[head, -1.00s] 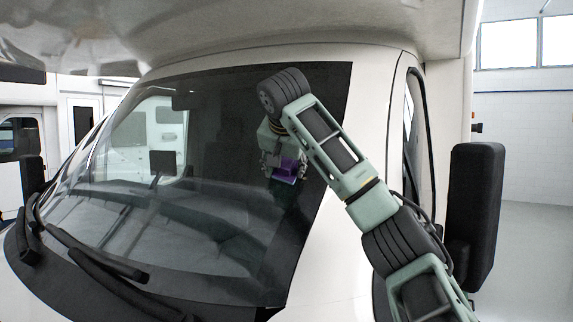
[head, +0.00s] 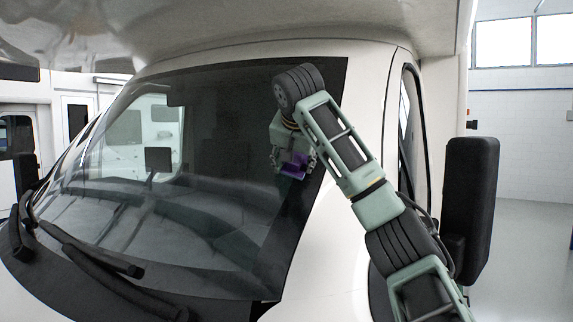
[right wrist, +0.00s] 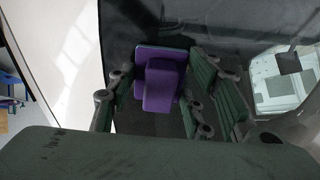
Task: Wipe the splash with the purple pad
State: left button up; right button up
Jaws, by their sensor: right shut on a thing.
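The purple pad (head: 296,167) is held in my right gripper (head: 294,160), at the right part of the windscreen (head: 215,215). In the right wrist view the pad (right wrist: 160,80) has a block-like grip on a wider base, and the fingers of my right gripper (right wrist: 162,98) stand on both sides of it. The pad's base faces the dark glass; I cannot tell whether it touches. No splash can be made out clearly on the glass in either view. My left gripper is not in view.
Wipers (head: 95,270) lie along the lower left of the windscreen. A black side mirror (head: 470,195) sticks out on the right, close to my right arm. The roof overhang (head: 250,30) juts out above the glass. Open floor (head: 525,240) shows at the far right.

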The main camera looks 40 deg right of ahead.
jog(key=shift+s+d, duration=0.3)
jog(key=shift+w+f, duration=0.1)
jog(key=shift+a, duration=0.1)
jog(key=shift+w+a+p, duration=0.55)
jog(key=shift+w+a, duration=0.8)
jog(key=shift+w, duration=0.1)
jog(key=shift+v, duration=0.9)
jog(key=v, duration=0.4)
